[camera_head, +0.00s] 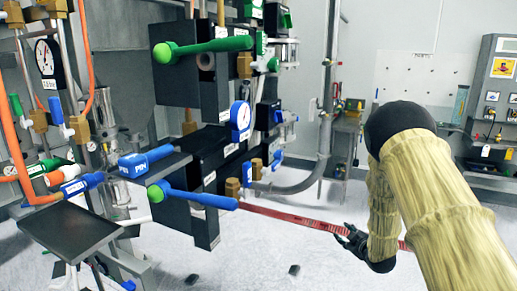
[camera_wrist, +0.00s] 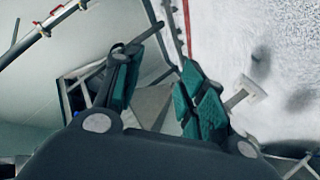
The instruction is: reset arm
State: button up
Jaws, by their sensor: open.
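My arm, in a straw-coloured sleeve, comes in from the right side of the head view and bends downward at a black joint. My gripper (camera_head: 352,238) is at its end, low over the floor and pointing left, in front of the red striped line. In the wrist view my gripper (camera_wrist: 155,75) shows two dark fingers with green pads, spread apart with nothing between them. No object is in its grasp.
The sifter equipment stands at the left, with a green-handled lever (camera_head: 215,46), a blue-handled lever (camera_head: 200,198), a dark tray (camera_head: 70,232) and orange hoses. A control cabinet (camera_head: 495,85) is at the right. The white floor (camera_head: 290,255) between is mostly clear.

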jog(key=s+a+f+m+g+h, duration=0.1)
jog(key=s+a+f+m+g, duration=0.15)
jog(key=s+f, duration=0.95)
jog(key=s+a+f+m+g+h, duration=0.15)
jog(key=s+f+m+g, duration=0.25)
jog(key=s+f, duration=0.85)
jog(key=s+a+m+g, duration=0.2)
jog(key=s+a+g, duration=0.1)
jog(key=s, duration=1.5)
jog(key=s+a+f+m+g, duration=0.1)
jog(key=s+a+m+g, duration=0.1)
jog(key=s, duration=1.5)
jog(key=shift+s+a+f+g, duration=0.25)
jog(key=shift+s+a+g, duration=0.15)
jog(key=shift+a+g, duration=0.55)
jog(key=shift+d, duration=0.2)
jog(key=shift+c, duration=0.6)
